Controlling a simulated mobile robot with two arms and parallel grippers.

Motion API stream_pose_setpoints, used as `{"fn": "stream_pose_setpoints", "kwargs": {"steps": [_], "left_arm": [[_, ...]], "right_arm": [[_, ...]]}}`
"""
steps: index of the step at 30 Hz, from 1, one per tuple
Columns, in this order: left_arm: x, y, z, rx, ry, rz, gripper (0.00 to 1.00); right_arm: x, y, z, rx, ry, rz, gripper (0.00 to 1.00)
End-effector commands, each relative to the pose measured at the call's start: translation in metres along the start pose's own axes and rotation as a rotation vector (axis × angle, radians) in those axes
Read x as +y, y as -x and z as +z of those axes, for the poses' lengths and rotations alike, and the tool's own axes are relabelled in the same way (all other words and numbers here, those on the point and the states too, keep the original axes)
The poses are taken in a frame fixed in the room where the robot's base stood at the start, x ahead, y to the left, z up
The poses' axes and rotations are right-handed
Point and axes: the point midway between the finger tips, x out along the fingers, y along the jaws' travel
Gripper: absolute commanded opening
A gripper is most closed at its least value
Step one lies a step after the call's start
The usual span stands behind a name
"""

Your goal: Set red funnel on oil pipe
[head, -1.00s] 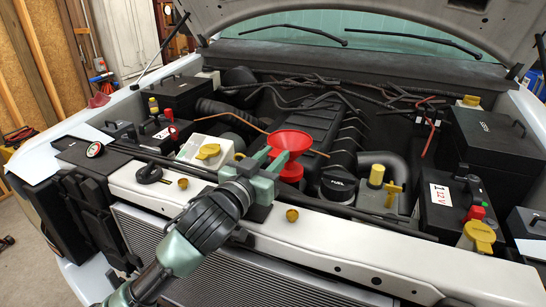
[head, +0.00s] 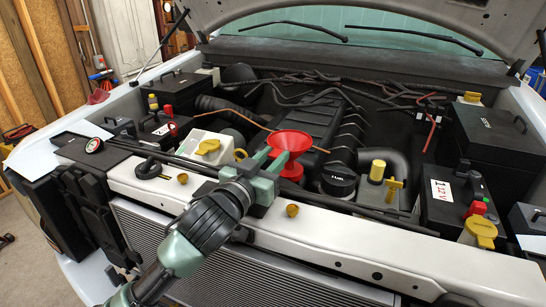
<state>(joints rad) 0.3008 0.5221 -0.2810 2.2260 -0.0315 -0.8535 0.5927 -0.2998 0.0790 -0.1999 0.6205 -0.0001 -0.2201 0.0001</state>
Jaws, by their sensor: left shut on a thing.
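The red funnel (head: 291,141) is upright with its wide mouth up, over the engine bay just behind the front crossmember. My left gripper (head: 268,163) comes from the front left and is shut on the funnel, below its cone. A red round part (head: 291,172) shows directly under the cone. I cannot tell whether it is the top of the oil pipe or the funnel's lower part, nor whether the spout is seated. The gripper hides part of this area. My right gripper is not in view.
A black FUEL cap (head: 338,180) and a yellow-capped reservoir (head: 376,172) stand right of the funnel. A white tank with a yellow cap (head: 207,147) is to its left. The black engine cover (head: 310,120) lies behind. The pale crossmember (head: 330,245) runs in front.

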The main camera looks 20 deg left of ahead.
Motion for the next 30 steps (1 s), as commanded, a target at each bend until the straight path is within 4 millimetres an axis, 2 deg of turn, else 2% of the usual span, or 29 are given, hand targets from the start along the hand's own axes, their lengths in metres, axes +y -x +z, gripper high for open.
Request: {"fn": "stream_pose_setpoints", "kwargs": {"steps": [10, 11, 13, 14, 24, 26, 30], "left_arm": [[0.000, 0.000, 0.005, 0.001, 0.000, 0.000, 0.00], [0.000, 0.000, 0.005, 0.001, 0.000, 0.000, 0.31], [0.000, 0.000, 0.005, 0.001, 0.000, 0.000, 0.51], [0.000, 0.000, 0.005, 0.001, 0.000, 0.000, 0.54], [0.000, 0.002, 0.006, 0.000, 0.000, 0.000, 0.54], [0.000, 0.007, 0.007, 0.000, 0.000, 0.000, 0.54], [0.000, 0.029, 0.009, 0.000, 0.000, 0.002, 0.54]], "right_arm": [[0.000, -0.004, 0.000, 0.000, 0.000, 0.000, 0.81], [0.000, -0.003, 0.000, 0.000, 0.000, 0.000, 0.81], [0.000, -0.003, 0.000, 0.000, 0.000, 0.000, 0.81], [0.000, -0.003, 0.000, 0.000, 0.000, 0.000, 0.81], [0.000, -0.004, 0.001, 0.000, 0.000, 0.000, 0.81], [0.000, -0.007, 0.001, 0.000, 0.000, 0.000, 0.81], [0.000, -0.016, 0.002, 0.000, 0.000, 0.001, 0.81]]}}
